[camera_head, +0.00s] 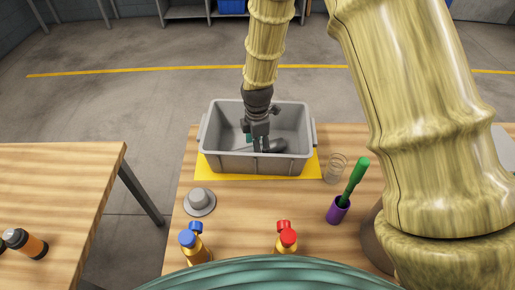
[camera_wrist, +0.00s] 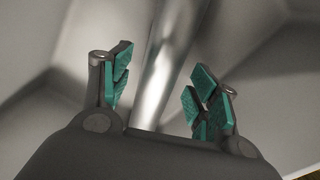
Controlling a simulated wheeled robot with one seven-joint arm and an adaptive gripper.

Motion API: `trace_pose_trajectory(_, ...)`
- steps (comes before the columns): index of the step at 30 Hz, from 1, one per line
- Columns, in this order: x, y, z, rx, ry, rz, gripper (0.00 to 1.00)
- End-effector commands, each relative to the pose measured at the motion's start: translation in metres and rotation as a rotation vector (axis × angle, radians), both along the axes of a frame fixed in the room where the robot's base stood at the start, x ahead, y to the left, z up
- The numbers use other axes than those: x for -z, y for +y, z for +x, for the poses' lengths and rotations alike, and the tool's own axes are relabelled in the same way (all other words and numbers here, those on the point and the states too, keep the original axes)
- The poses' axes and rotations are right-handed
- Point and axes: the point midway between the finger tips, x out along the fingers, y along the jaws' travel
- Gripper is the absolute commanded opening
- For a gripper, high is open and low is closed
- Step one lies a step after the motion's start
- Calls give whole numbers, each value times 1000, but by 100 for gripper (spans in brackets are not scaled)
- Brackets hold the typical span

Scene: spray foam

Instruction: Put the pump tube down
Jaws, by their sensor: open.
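My gripper (camera_head: 258,142) reaches down into the grey bin (camera_head: 255,165) in the head view. In the wrist view, my gripper (camera_wrist: 160,72) is open, with its green-padded fingers apart. A shiny silver tube, seemingly the pump tube (camera_wrist: 170,50), runs between and beyond the fingers, with a gap visible to the right-hand pads. Its near end is hidden behind the gripper body. In the head view a dark grey rounded shape (camera_head: 274,146) shows inside the bin beside the fingers; I cannot tell whether it is the tube.
The bin stands on a yellow mat (camera_head: 208,172) on a wooden table. Around it are a grey round-topped piece (camera_head: 200,200), a clear coiled ring (camera_head: 335,168), a purple cup with a green stick (camera_head: 339,210), and blue-topped (camera_head: 194,243) and red-topped (camera_head: 286,239) bottles.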

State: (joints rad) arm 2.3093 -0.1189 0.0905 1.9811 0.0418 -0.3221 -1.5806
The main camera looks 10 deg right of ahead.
Motion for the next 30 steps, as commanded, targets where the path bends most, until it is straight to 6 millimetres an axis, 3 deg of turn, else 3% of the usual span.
trace_pose_trajectory(19, -85, -1, 1, 1, -3, 0, 60)
trace_pose_trajectory(30, -103, 0, 0, 1, 0, 0, 60)
